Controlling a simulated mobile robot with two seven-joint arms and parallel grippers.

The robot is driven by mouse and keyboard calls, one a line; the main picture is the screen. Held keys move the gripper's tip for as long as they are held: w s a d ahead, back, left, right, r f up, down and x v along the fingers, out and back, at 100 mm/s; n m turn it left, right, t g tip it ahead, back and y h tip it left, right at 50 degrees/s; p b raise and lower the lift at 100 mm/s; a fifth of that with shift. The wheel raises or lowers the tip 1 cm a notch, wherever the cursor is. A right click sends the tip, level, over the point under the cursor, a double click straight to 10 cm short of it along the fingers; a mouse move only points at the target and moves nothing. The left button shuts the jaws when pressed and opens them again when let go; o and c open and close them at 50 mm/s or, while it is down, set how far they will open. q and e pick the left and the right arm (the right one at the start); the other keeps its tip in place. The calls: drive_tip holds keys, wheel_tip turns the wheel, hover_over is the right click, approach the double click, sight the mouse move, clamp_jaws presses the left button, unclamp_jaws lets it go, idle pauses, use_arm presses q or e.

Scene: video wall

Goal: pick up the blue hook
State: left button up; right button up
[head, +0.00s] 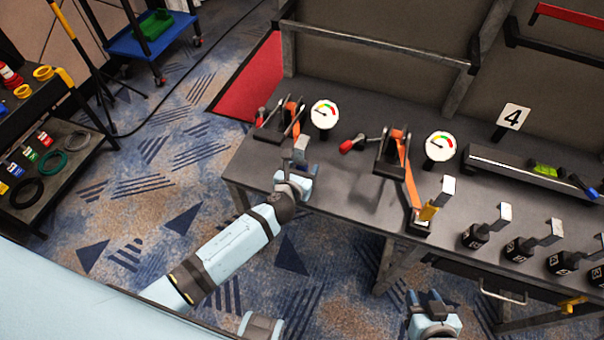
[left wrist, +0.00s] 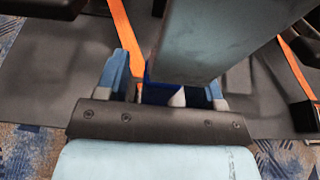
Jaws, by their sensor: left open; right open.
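The blue hook (left wrist: 160,93) shows in the left wrist view as a small dark blue part, with a large grey block (left wrist: 215,40) covering much of it. My left gripper (left wrist: 165,82) is open, with one blue-grey finger on each side of the hook. I cannot tell whether the fingers touch it. In the head view the left gripper (head: 294,180) is at the bench's front left edge, below the grey block (head: 300,148), and hides the hook. My right gripper (head: 432,300) is open and empty in front of the bench.
The dark bench (head: 345,195) carries orange straps with ratchets (head: 392,150), two gauges (head: 325,114), a yellow hook (head: 428,213) and several black weights (head: 475,236). A shelf cart (head: 50,190) stands at left. Carpet (head: 150,180) between them is mostly clear.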

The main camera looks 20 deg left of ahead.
use_arm(q)
drive_tip(key=c, duration=1.1)
drive_tip(key=shift+r, duration=0.1)
